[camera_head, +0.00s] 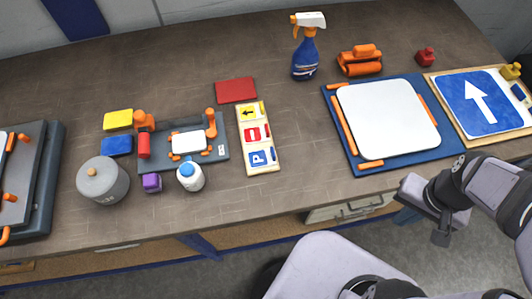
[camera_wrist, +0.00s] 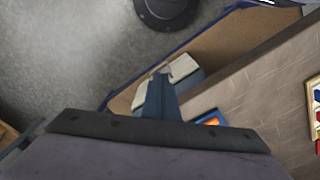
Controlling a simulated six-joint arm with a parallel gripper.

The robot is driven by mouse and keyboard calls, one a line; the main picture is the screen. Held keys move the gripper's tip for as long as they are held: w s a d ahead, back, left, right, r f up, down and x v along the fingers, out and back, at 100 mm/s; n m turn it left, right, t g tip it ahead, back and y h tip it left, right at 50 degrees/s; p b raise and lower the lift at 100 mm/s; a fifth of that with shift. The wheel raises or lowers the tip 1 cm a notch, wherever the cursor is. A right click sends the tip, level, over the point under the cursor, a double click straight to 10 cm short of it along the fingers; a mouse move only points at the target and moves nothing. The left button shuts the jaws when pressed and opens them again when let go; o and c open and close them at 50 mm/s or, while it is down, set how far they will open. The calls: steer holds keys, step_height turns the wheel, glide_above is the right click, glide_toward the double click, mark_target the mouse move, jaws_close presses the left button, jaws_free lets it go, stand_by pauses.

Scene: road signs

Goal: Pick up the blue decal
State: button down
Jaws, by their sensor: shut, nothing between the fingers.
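A small blue decal with a white P (camera_head: 261,157) is at the near end of a pale strip (camera_head: 257,167), below a red decal (camera_head: 253,133) and a yellow one with a black arrow (camera_head: 248,112). The strip lies flat on the workbench, right of the grey fixture. A larger blue panel with a white arrow (camera_head: 480,103) lies on a wooden board at the right. My gripper (camera_head: 441,238) is shut and empty, in front of the bench's near edge at the right, well apart from the strip. Its fingers (camera_wrist: 159,94) also show in the wrist view.
A grey fixture (camera_head: 215,156) with orange clamps holds a small white plate. Nearby stand a white bottle (camera_head: 190,178), a grey canister (camera_head: 102,184) and a purple block (camera_head: 151,183). A blue spray bottle (camera_head: 305,55) stands at the back. Bare bench lies right of the strip.

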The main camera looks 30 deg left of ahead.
steer(key=c, duration=1.8)
jaws_free()
